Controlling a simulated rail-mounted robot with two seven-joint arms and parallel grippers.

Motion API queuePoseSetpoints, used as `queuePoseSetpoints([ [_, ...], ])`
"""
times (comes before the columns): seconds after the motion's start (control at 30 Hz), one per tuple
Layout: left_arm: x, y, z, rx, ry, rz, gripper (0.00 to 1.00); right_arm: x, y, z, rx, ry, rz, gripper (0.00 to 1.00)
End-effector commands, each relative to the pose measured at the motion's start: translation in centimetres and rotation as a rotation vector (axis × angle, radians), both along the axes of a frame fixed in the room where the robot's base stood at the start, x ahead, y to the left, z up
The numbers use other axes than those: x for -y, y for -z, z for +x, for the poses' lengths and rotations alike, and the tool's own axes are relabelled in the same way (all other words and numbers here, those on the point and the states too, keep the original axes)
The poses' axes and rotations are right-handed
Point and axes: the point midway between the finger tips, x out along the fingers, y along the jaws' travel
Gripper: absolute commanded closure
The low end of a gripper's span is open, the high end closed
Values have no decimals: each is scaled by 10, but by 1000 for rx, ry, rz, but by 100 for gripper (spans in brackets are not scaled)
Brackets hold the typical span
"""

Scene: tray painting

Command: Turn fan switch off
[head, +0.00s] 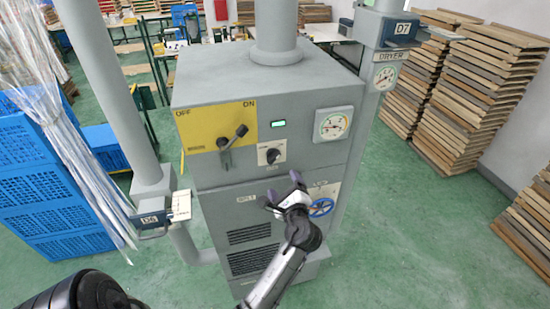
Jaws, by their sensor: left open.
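The fan switch is a dark lever (234,137) on a yellow plate (200,122) at the upper left of a grey machine's front. The plate reads OFF at its left and ON at its right. The lever's knob tilts up and to the right, toward the ON side. My left gripper (284,188) is open and empty in front of the machine, below and to the right of the lever and apart from it. My right gripper is not in view.
The grey machine (210,88) carries a green-lit display (279,123), a rotary knob (270,154), a round gauge (333,125) and a blue handwheel (321,207). Pipes stand on both sides. Blue crates (60,205) are at left; stacked wooden trays (470,95) are at right.

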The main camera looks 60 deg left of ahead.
Motion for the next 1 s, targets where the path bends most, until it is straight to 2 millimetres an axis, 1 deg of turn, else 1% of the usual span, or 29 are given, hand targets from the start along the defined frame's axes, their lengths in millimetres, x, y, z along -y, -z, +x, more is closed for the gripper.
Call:
queuePoseSetpoints([
  [0.07, -12, -3, 3, -1, -1, 2, 16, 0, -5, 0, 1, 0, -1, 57],
  [0.4, -73, -3, 20, 1, -3, 0, 16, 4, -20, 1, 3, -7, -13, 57],
  [0.6, -101, -2, 28, 2, -2, -1, 16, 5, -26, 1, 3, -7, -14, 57],
  [0.8, -117, -1, 33, 4, -2, -2, 16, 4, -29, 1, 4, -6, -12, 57],
  [1.0, -122, -1, 35, 3, -1, -2, 16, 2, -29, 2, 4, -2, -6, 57],
])
